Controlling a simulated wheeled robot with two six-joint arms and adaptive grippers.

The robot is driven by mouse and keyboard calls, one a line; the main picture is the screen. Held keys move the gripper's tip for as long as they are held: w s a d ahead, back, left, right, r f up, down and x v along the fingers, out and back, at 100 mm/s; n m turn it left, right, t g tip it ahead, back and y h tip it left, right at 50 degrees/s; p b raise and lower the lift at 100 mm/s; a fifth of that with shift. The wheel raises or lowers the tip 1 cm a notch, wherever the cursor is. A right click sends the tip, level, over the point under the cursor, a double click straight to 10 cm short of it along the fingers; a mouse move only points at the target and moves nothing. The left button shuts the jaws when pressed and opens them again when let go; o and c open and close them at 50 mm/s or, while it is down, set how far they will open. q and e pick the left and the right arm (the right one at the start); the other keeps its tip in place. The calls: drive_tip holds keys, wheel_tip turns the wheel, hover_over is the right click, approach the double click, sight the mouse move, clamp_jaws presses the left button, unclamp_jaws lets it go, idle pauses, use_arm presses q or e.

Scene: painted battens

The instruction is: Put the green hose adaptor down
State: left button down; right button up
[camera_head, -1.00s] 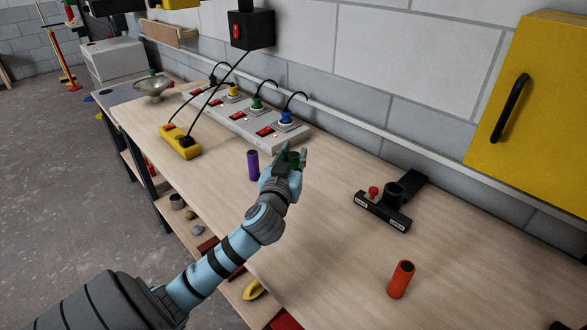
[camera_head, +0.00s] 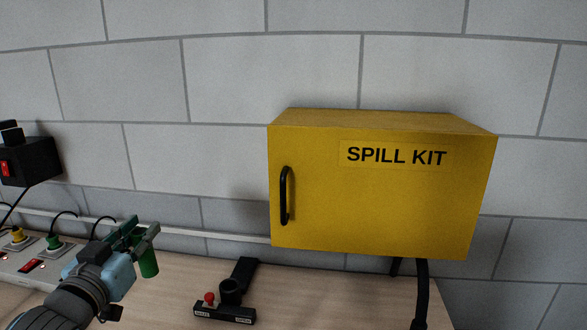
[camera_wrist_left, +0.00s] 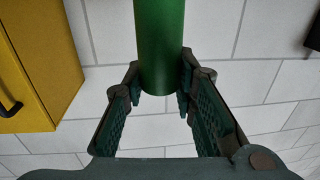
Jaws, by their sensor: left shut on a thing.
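The green hose adaptor (camera_head: 149,264) is a plain green cylinder, held upright in my left gripper (camera_head: 143,234) at the lower left of the head view. In the left wrist view the green adaptor (camera_wrist_left: 159,45) sits between the two fingers of the left gripper (camera_wrist_left: 160,82), which are shut on it. Its lower end appears near or above the bench; I cannot tell whether it touches. My right gripper is not in view.
A black fixture (camera_head: 226,312) with a red knob and a round socket stands on the wooden bench (camera_head: 180,290). A yellow spill kit cabinet (camera_head: 375,205) hangs on the wall at right. A grey socket strip (camera_head: 25,262) with plugs is at left. A black hose hangs below the cabinet.

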use_arm(q)
drive_tip(key=s+d+f+m+g+h, duration=0.1)
drive_tip(key=s+d+f+m+h, duration=0.5)
drive_tip(key=d, duration=0.4)
drive_tip(key=s+d+f+g+h, duration=0.1)
drive_tip(key=s+d+f+h, duration=0.2)
drive_tip(key=s+f, duration=0.6)
drive_tip(key=shift+a+f, duration=0.1)
drive_tip(key=shift+f, duration=0.05)
